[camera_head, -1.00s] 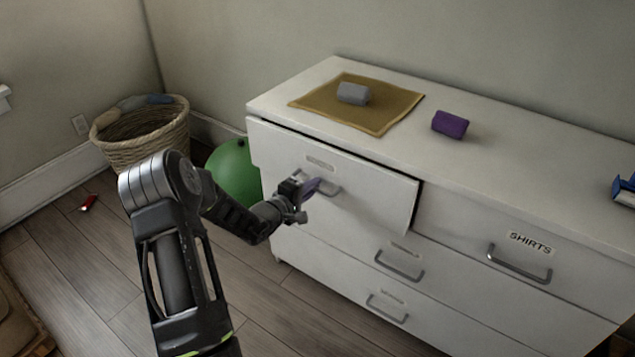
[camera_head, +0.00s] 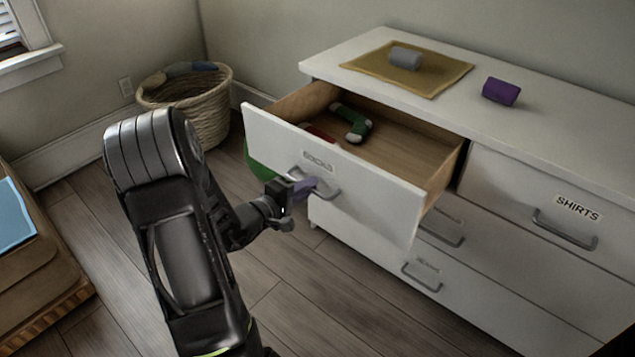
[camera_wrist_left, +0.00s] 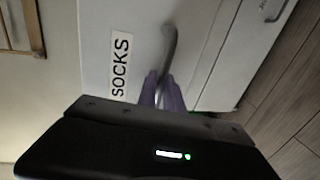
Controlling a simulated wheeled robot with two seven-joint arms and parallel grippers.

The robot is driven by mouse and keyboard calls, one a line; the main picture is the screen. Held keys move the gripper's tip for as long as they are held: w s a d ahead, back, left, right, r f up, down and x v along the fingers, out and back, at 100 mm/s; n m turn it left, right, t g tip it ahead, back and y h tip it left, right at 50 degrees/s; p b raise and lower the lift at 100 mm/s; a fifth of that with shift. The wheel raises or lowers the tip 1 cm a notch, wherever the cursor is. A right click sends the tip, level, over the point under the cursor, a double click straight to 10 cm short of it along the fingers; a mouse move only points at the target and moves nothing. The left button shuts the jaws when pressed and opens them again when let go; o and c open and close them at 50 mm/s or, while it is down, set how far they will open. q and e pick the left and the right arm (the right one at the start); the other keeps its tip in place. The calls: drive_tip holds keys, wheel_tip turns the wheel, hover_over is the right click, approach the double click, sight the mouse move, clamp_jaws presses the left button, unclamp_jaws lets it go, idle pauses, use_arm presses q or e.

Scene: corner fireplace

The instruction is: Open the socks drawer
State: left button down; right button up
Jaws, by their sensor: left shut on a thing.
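The socks drawer (camera_head: 388,198) is at the upper left of the white dresser. It stands well out, and its wooden inside shows. A green and white sock (camera_head: 354,124) and a red item (camera_head: 318,132) lie in it. My left gripper (camera_head: 303,187) is shut on the drawer's metal handle (camera_head: 328,191). In the left wrist view the purple fingertips (camera_wrist_left: 163,92) are at the handle (camera_wrist_left: 168,48), beside the SOCKS label (camera_wrist_left: 121,64). My right gripper is not in view.
The dresser top (camera_head: 440,108) holds a tan cloth (camera_head: 440,77) with a grey roll (camera_head: 405,58), and a purple roll (camera_head: 501,91). A wicker basket (camera_head: 205,108) stands behind left. A green ball (camera_head: 262,174) is partly hidden behind the drawer. Wooden floor is clear in front.

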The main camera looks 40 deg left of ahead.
use_arm(q)
drive_tip(key=shift+s, duration=0.5)
drive_tip(key=c, duration=1.5)
unclamp_jaws()
drive_tip(key=v, duration=0.7)
drive_tip(key=shift+s, duration=0.4)
